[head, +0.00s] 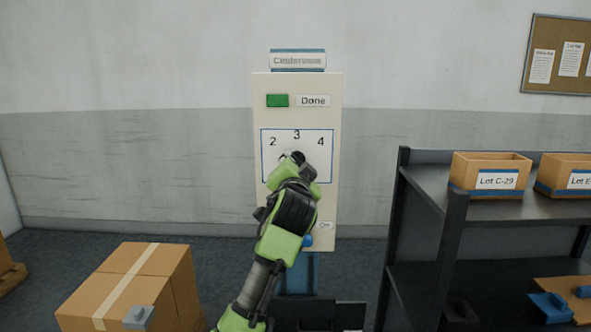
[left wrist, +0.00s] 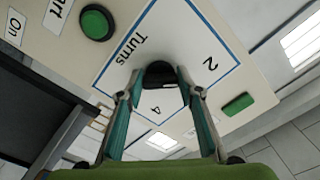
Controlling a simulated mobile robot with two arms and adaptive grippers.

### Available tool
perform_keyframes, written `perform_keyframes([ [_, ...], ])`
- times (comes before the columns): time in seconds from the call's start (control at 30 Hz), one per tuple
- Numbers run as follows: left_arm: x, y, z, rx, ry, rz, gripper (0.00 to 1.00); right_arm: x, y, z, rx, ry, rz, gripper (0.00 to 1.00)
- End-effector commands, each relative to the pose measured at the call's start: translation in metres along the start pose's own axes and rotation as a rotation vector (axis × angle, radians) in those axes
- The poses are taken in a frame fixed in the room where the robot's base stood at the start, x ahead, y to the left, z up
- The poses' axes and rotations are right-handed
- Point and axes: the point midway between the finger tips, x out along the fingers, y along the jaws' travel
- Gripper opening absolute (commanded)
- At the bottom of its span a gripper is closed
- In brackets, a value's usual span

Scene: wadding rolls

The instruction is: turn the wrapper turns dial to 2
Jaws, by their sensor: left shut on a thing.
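The control panel (head: 328,195) is a cream upright box. Its white dial face (head: 268,170) has a blue border and the numbers 2, 3 and 4, with 2 at left, 3 at top and 4 at right. My left gripper (head: 293,158) is at the dial face and covers most of the dial. In the left wrist view, my left gripper (left wrist: 160,84) is shut on the black turns dial (left wrist: 160,70), below the word "Turns" as it appears tilted there. The dial's pointer is hidden, so its setting cannot be told. My right gripper is not in view.
A green lamp (head: 277,100) sits beside the "Done" label. A round green button (left wrist: 97,22) and an "On" label are also on the panel. A taped carton (head: 120,285) stands at left. A dark shelf (head: 425,180) with labelled bins (head: 490,174) stands at right.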

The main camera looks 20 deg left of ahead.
Motion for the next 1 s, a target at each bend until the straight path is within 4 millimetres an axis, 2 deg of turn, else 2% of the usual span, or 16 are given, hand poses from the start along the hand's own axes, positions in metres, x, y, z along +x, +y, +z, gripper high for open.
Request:
perform_keyframes([
  [0.3,0.0002,0.002,0.0011,-0.081,-0.002,0.003,0.12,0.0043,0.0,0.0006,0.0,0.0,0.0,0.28],
  [0.73,0.0002,0.0017,0.0008,-0.09,-0.002,0.003,0.12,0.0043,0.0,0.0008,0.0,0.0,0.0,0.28],
  [0.77,0.0002,0.0017,0.0008,-0.09,-0.002,0.003,0.38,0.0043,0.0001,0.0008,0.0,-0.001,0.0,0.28],
  [0.8,0.0002,0.0017,0.0008,-0.09,-0.002,0.003,0.49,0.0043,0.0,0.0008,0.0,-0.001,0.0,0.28],
  [1.0,0.0001,0.0011,0.0003,-0.088,-0.001,0.002,0.5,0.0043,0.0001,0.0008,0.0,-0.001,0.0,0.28],
])
